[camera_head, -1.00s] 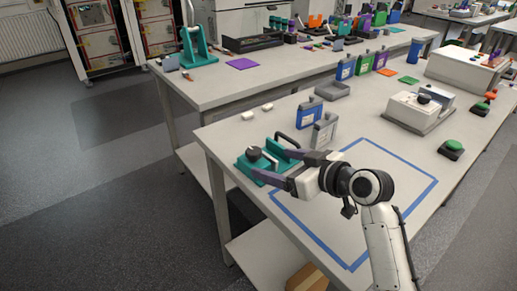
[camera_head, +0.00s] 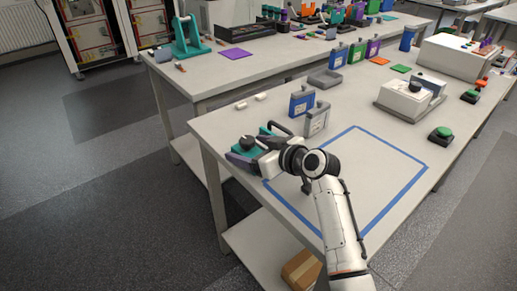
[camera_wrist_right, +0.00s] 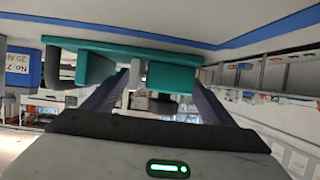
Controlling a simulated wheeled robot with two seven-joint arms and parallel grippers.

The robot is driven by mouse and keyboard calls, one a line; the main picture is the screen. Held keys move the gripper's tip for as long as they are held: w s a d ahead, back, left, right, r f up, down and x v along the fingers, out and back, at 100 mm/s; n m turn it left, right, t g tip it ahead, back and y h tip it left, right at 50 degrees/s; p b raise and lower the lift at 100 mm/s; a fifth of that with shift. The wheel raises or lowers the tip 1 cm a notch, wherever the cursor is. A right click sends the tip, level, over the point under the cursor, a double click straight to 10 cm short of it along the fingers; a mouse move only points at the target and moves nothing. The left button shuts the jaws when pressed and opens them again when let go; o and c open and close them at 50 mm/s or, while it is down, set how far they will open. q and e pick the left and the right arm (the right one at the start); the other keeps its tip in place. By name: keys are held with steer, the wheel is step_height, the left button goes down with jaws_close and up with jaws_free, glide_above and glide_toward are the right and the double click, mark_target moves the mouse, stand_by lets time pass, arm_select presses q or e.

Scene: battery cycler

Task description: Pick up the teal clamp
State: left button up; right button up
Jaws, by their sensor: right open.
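The teal clamp (camera_head: 264,131) lies near the left edge of the near table, with a round black knob on it and a dark handle behind. My right gripper (camera_head: 252,147) reaches over it from the right and hides much of it. In the right wrist view the clamp (camera_wrist_right: 174,77) spans the top, a long teal bar with two teal blocks. The purple fingers of my right gripper (camera_wrist_right: 160,92) are open, one on each side of the clamp's middle part. Whether they touch it I cannot tell. My left gripper is not in view.
A blue bottle (camera_head: 302,101) and a grey bottle (camera_head: 317,120) stand close behind the clamp. Two small white pieces (camera_head: 251,101) lie to its back left. A blue taped square (camera_head: 389,195) with bare table inside is at right. A white device (camera_head: 405,100) stands farther right.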

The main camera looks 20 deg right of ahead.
steer(key=c, duration=1.6)
steer(key=shift+w+r, duration=0.1)
steer(key=shift+r, duration=0.1)
steer(key=shift+c, duration=0.3)
